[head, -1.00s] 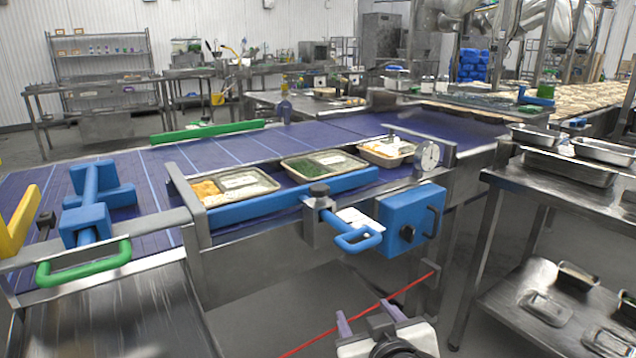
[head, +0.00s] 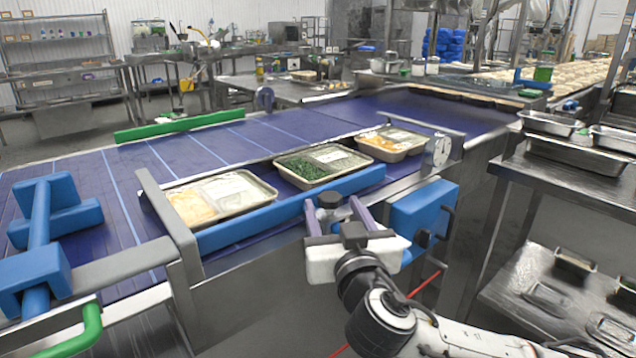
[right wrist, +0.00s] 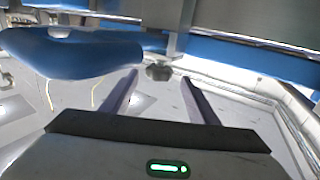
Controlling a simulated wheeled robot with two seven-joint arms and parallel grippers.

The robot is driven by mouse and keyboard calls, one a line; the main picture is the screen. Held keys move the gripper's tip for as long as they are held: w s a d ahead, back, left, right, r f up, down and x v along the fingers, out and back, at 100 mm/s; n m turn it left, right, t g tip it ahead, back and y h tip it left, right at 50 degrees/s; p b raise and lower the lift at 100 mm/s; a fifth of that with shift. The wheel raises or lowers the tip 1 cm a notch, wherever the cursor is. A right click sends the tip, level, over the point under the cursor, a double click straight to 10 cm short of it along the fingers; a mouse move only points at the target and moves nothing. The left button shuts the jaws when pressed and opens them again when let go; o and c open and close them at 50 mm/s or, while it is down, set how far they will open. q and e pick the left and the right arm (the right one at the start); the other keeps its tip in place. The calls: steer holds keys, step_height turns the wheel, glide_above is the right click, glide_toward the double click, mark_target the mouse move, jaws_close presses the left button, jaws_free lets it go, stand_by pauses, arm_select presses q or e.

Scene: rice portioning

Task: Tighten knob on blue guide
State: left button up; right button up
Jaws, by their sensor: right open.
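The dark knob (head: 329,200) sits on a metal bracket at the front of the conveyor, by the long blue guide (head: 260,219). My right gripper (head: 337,212) is open, and its two purple fingers stand apart on either side of the knob in the head view. In the right wrist view, a small dark round piece, apparently the knob (right wrist: 158,72), shows between the fingertips, seemingly just beyond them. No contact can be made out. The gripper hides most of the bracket below the knob. My left gripper is not in view.
Several food trays (head: 262,203) stand on the purple belt (head: 110,215) behind the guide. A steel table (head: 500,175) stands further right.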

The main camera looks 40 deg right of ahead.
mark_target(327, 193)
steer(key=x, duration=0.8)
steer(key=shift+s+d, duration=0.1)
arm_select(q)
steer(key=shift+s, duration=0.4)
arm_select(e)
steer(key=shift+w+d, duration=0.15)
steer(key=shift+w, duration=0.1)
steer(key=c, duration=1)
steer(key=shift+f, duration=0.1)
steer(key=shift+c, duration=0.2)
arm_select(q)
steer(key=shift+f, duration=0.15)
